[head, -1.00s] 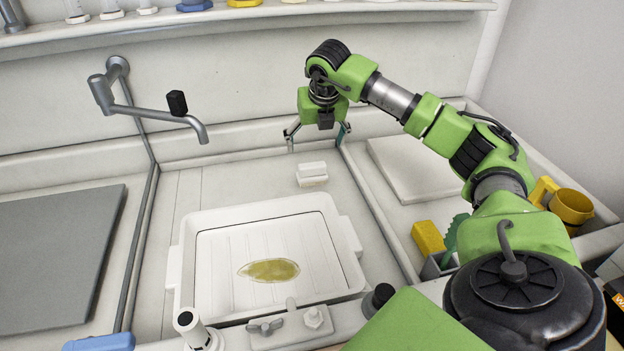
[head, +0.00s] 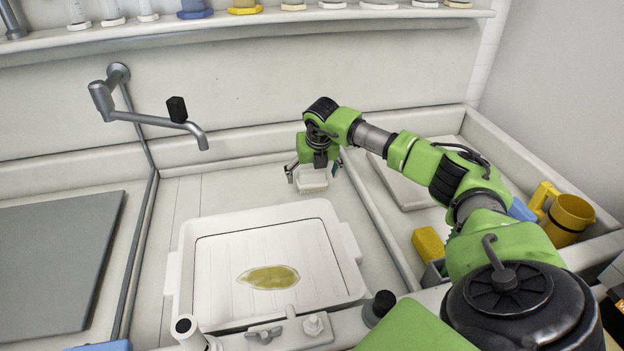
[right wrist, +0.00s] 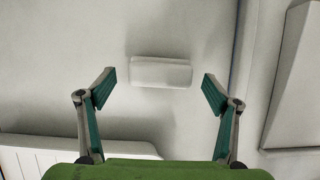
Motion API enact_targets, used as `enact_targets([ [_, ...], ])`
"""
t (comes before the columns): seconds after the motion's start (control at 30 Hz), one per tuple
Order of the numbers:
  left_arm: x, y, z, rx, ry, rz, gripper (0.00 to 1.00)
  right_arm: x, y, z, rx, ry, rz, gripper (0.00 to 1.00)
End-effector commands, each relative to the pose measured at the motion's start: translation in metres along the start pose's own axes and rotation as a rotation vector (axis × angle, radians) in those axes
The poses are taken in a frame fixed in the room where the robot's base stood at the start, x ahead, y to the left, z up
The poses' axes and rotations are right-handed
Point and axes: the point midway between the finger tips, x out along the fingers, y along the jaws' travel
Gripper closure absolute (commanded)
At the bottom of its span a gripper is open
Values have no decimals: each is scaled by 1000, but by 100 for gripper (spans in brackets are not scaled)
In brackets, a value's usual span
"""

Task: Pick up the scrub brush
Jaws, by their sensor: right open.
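The scrub brush appears as a small white block (head: 312,182) on the pale sink floor, behind the white tray. In the right wrist view, the block (right wrist: 160,72) lies just beyond the fingertips, its long side running across the picture. My right gripper (head: 313,174) points down at it, with one finger to either side. In the right wrist view, the gripper (right wrist: 159,84) is open and empty, with clear gaps between the fingers and the block. Bristles cannot be made out. My left gripper is out of view.
A white tray (head: 188,275) with a yellowish oval patch (head: 268,277) stands in front of the block. A tap (head: 165,115) reaches in at the left. A yellow block (head: 428,243) and a yellow mug (head: 568,220) are at the right. A raised divider runs right of the block.

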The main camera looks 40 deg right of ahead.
Motion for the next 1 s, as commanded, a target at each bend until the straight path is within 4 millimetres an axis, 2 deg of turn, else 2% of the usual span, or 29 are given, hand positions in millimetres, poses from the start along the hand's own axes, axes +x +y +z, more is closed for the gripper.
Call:
enact_targets([
  [0.1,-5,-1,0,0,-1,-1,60,17,0,1,1,2,-1,18],
  [0.2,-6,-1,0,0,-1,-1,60,25,0,1,1,0,1,18],
  [0.47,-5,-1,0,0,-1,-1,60,28,0,1,0,0,0,18],
  [0.6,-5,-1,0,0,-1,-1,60,28,0,1,0,0,0,54],
  [0.63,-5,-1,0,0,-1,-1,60,28,0,1,0,0,0,60],
  [1.0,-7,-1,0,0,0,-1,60,26,0,2,0,-1,0,60],
])
